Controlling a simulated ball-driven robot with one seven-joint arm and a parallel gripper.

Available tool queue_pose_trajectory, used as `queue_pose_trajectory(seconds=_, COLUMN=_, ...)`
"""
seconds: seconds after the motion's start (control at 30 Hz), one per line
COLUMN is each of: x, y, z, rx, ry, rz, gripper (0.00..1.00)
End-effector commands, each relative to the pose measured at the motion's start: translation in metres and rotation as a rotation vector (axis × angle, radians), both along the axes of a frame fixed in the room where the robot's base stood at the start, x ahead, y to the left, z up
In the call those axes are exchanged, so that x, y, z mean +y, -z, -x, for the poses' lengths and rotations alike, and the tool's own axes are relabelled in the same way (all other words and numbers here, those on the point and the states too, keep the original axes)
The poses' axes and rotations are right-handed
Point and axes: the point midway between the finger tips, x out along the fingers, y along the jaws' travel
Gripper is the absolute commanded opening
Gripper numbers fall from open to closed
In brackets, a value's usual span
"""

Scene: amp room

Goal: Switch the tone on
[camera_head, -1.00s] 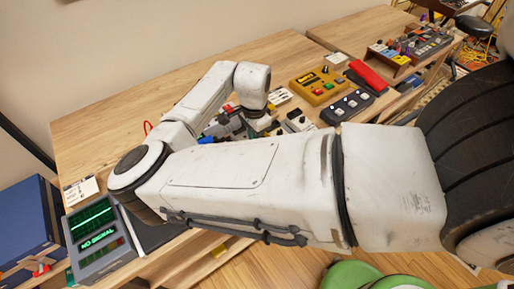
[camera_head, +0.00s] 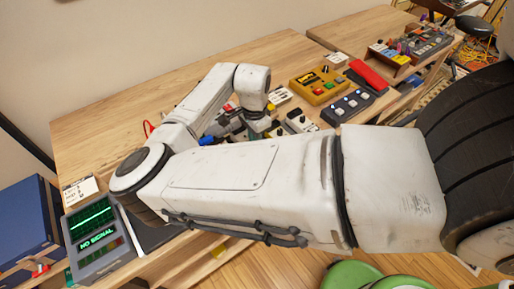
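The tone switch cannot be made out for certain. A yellow box (camera_head: 318,87) with a dark label and small coloured controls lies on the wooden bench. My white arm crosses the middle of the view. My gripper (camera_head: 228,127) is low over the bench, left of the yellow box and beside small devices. Its fingertips are largely hidden behind my arm, so its opening and any contact cannot be told.
A dark pedal unit (camera_head: 347,107) with several light buttons and a red block (camera_head: 368,76) lie right of the gripper. A small white device (camera_head: 299,122) stands nearer. More gear stands on the far right bench. The back left of the wooden bench (camera_head: 130,110) is clear.

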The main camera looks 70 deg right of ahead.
Motion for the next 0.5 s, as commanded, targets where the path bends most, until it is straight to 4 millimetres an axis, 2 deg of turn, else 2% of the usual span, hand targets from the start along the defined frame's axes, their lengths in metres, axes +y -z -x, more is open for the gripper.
queue_pose_trajectory(seconds=0.5, x=0.0001, y=0.0076, z=-0.0002, rx=0.0, ry=-0.001, rz=0.0, gripper=0.0)
